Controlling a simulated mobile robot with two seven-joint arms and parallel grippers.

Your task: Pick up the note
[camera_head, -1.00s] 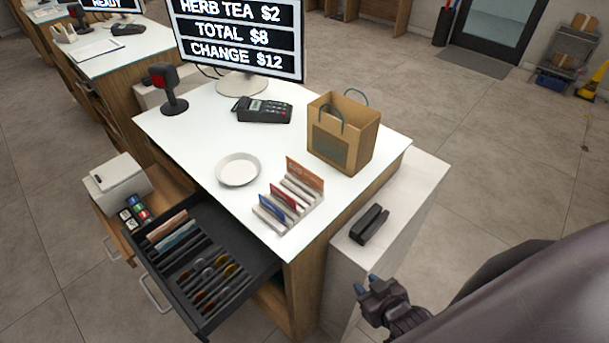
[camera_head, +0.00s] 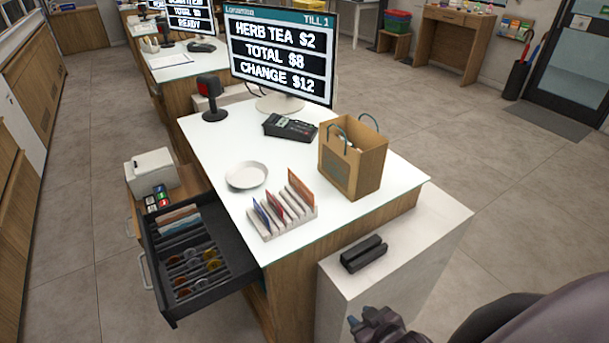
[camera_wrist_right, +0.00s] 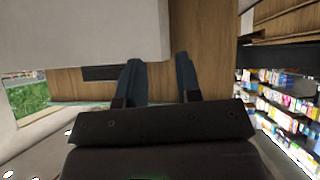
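The open black till drawer (camera_head: 225,268) juts from the left side of the white counter. Notes (camera_head: 179,215) stand in its back compartments, pinkish and bluish edges showing. Coins lie in the front compartments. I cannot tell which note the task means. My right gripper (camera_head: 353,323) is at the bottom of the head view, beside the low white ledge and well right of the drawer. In the right wrist view its two blue fingers (camera_wrist_right: 158,62) are apart with nothing between them; wood panelling lies beyond. My left gripper is not in view.
On the counter (camera_head: 335,216) are a white dish (camera_head: 246,175), a card rack (camera_head: 283,222), a paper bag (camera_head: 351,160), a card terminal (camera_head: 290,127) and a monitor reading CHANGE $12 (camera_head: 282,60). A black holder (camera_head: 363,254) sits on the ledge. Floor left of the drawer is clear.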

